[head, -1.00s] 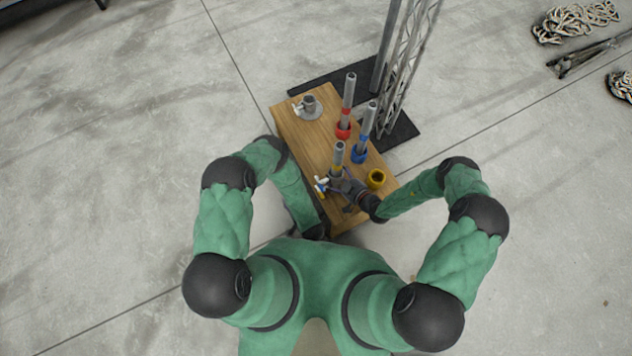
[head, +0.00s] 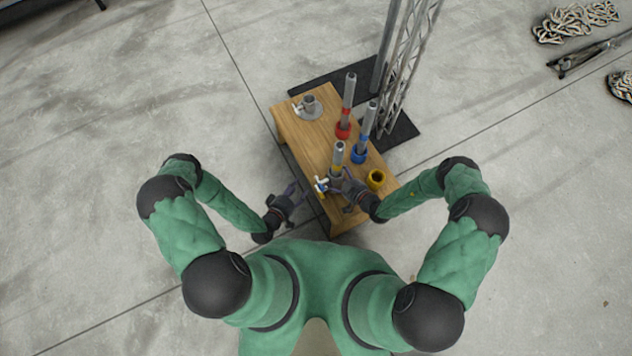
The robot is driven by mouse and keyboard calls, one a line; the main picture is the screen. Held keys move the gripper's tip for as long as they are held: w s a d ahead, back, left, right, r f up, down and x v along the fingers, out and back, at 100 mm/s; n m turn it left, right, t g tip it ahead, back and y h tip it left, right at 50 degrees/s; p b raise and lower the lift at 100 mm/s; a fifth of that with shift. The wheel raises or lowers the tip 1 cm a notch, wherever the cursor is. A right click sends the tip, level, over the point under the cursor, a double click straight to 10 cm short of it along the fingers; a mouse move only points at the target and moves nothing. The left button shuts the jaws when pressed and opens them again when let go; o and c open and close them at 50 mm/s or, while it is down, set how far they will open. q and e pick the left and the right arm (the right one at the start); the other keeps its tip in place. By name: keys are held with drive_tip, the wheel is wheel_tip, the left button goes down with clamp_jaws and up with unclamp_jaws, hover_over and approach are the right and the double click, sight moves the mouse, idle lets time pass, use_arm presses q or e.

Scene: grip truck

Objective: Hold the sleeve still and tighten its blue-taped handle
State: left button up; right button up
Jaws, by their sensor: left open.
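The sleeve (head: 336,172) stands near the front of the wooden table, with a yellow-banded grey pole (head: 338,153) rising from it. Its small handle with blue tape (head: 322,184) sticks out on the left side. My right gripper (head: 341,183) is at the sleeve from the right and hides part of it. I cannot tell whether its fingers are closed on the sleeve. My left gripper (head: 298,193) is open and empty, left of the handle and apart from it, with its fingers towards it.
A lattice truss (head: 405,70) stands behind. The floor to the left is clear.

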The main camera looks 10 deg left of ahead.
sight(318, 181)
use_arm(q)
drive_tip(key=s+r+h, duration=0.5)
drive_tip(key=s+r, duration=0.2)
drive_tip(key=s, duration=0.1)
drive_tip(key=shift+r+x, duration=0.15)
drive_tip(key=shift+x, duration=2.9)
drive_tip(key=shift+r+x, duration=0.2)
drive_tip(key=shift+x, duration=2.85)
drive_tip(key=shift+w+a, duration=0.15)
clamp_jaws()
